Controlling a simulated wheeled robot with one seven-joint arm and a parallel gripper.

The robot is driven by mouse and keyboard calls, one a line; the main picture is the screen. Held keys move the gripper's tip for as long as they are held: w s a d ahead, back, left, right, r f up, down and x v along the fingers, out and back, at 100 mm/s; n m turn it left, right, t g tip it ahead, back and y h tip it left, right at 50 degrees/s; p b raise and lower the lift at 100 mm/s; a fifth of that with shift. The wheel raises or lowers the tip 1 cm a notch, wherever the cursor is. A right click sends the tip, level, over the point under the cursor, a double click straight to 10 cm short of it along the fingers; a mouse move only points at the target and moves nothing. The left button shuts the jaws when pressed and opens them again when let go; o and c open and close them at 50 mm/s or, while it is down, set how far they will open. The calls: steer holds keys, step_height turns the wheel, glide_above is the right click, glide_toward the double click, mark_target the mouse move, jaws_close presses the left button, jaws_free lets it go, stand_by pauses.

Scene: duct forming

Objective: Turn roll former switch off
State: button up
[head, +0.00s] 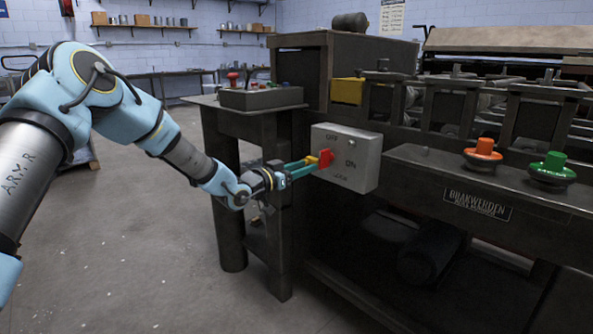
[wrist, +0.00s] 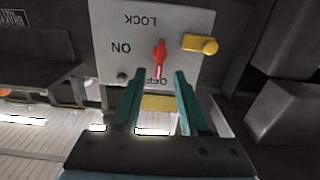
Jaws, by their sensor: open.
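The roll former's grey switch box (head: 352,170) carries a red switch handle (head: 326,158) and the words OFF, ON and LOCK. In the wrist view the box (wrist: 190,18) appears upside down, with OFF at the bottom. There the red handle (wrist: 160,55) stands nearly vertical, its narrow pale-marked end toward OFF. A yellow knob (wrist: 200,44) sits beside it on the box. My gripper (head: 308,165) is in front of the box. In the wrist view its teal fingers (wrist: 158,82) are open and empty, with the handle just beyond their tips. Contact cannot be told.
Orange (head: 483,152) and green (head: 552,170) buttons sit on the machine's ledge to the right. The floor (head: 130,240) at the left is clear.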

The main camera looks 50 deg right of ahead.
steer(key=shift+a, duration=1.5)
